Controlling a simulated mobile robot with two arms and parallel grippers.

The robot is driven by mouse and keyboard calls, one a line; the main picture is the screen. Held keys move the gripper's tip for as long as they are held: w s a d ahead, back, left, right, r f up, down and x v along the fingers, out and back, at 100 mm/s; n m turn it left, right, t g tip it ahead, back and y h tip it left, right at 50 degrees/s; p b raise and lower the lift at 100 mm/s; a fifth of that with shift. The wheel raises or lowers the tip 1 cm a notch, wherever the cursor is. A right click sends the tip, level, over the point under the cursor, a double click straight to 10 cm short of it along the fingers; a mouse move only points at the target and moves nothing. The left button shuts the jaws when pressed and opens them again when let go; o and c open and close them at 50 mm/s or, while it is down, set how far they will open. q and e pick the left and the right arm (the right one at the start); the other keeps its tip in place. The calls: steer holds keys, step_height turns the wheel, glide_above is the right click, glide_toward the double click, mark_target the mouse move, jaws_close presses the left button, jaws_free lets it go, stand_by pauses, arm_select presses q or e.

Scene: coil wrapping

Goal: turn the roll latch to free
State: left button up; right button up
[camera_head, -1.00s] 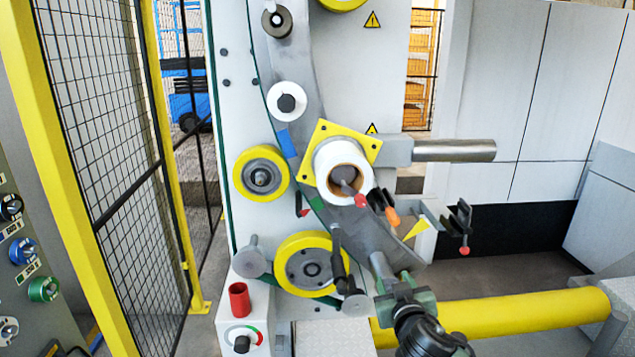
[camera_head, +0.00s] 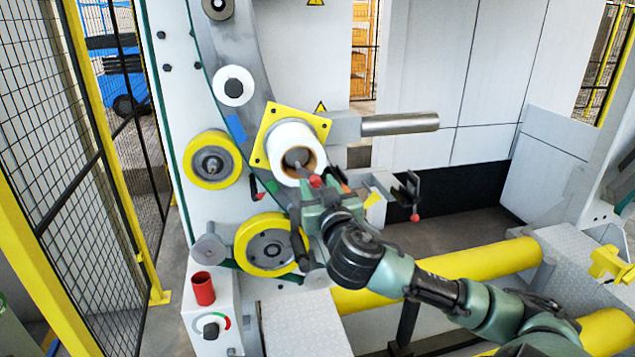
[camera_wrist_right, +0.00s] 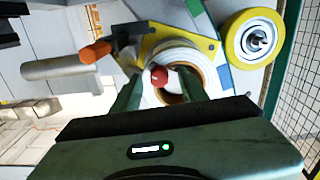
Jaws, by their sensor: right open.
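The white roll (camera_head: 284,138) sits on its hub in front of a yellow plate (camera_head: 316,124) on the machine. The roll latch, a short lever with a red knob (camera_head: 316,181), sticks out of the roll's core. In the right wrist view the red knob (camera_wrist_right: 158,76) shows between my fingers, with the roll (camera_wrist_right: 178,58) behind it. My right gripper (camera_wrist_right: 160,88) is open, one finger on each side of the knob; I cannot tell whether they touch it. In the head view the right gripper (camera_head: 318,194) partly covers the latch. My left gripper is not in view.
An orange handle (camera_wrist_right: 96,52) is close beside the right gripper. A steel bar (camera_head: 400,124) sticks out right of the roll.

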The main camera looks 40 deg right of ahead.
steer(key=shift+w+d, duration=0.1)
steer(key=shift+d, duration=0.05)
jaws_close()
steer(key=shift+n, duration=0.3)
steer(key=shift+w+a+r+n+p, duration=0.35)
steer(key=shift+r+n+p, duration=0.5)
steer(key=shift+n, duration=3.05)
steer(key=shift+w+a+r+n+p, duration=0.15)
steer(key=shift+a+r+n+p, duration=0.65)
steer(key=shift+n, duration=3.1)
steer(key=shift+w+a+r+n+p, duration=0.25)
steer(key=shift+r+n+p, duration=0.6)
steer(key=shift+n, duration=3.05)
steer(key=shift+f, duration=0.15)
